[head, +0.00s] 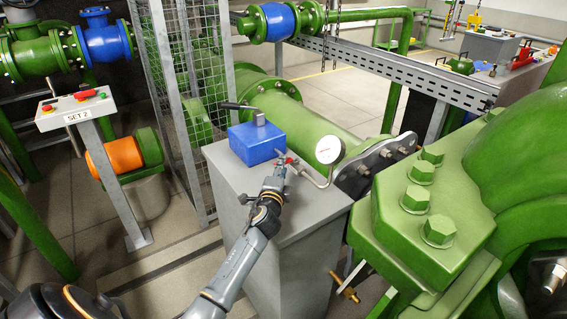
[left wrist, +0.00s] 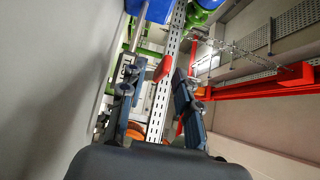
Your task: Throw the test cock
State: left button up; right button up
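A small cock with a red handle (head: 291,161) sits on the thin pipe beside a round white gauge (head: 328,149), above the grey pedestal (head: 318,222). My left gripper (head: 278,172) reaches up from below to just short of the red handle, beside the blue box. In the left wrist view, its two fingers (left wrist: 158,88) stand apart, with a red handle (left wrist: 163,68) showing between them, nearer the right finger. I cannot tell whether a finger touches it. My right gripper is not in view.
A blue box (head: 252,144) stands on the pedestal top, left of the cock. A large green flange with bolts (head: 425,215) is close on the right. A wire mesh guard (head: 205,85) stands behind on the left. A "SET 2" panel (head: 76,108) is further left.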

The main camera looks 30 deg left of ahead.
pick_arm(q)
jog(key=shift+w+a, duration=0.25)
jog(key=shift+w, duration=0.35)
jog(key=shift+w+a, duration=0.15)
jog(key=shift+w, duration=0.2)
jog(key=shift+w+a, duration=0.1)
jog(key=shift+w, duration=0.3)
grip_shut()
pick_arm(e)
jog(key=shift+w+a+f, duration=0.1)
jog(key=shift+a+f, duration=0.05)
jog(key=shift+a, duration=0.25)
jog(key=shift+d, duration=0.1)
